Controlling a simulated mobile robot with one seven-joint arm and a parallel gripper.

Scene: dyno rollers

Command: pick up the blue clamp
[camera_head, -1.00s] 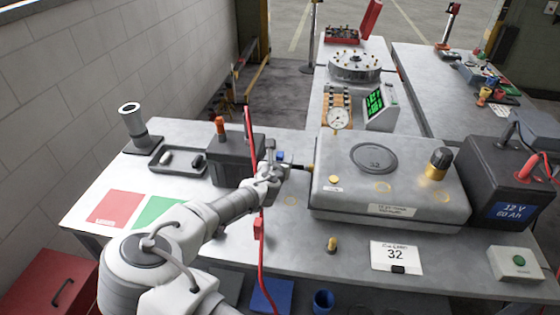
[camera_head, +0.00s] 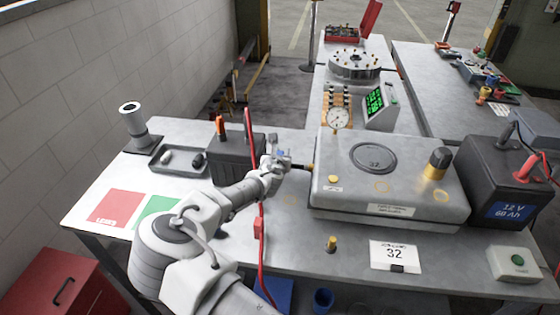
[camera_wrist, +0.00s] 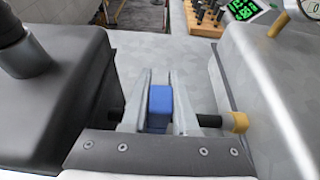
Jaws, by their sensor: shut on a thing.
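The blue clamp (camera_wrist: 160,104) shows in the wrist view as a blue block between my two grey fingers. My gripper (camera_wrist: 161,100) is shut on it, with a finger on each side. In the head view my gripper (camera_head: 283,161) is over the bench, in the gap between the dark battery at left and the grey housing (camera_head: 390,181) at right. There the clamp is only a small bluish patch (camera_head: 281,153), mostly hidden by my gripper. The clamp's lower part is hidden in the wrist view. I cannot tell whether it touches the bench.
A black stub with a brass end (camera_wrist: 237,122) projects from the housing close to my right finger. The dark battery (camera_head: 233,155) and a red cable (camera_head: 261,230) are close by. A tray (camera_head: 180,160) and a red mat (camera_head: 118,207) lie at left.

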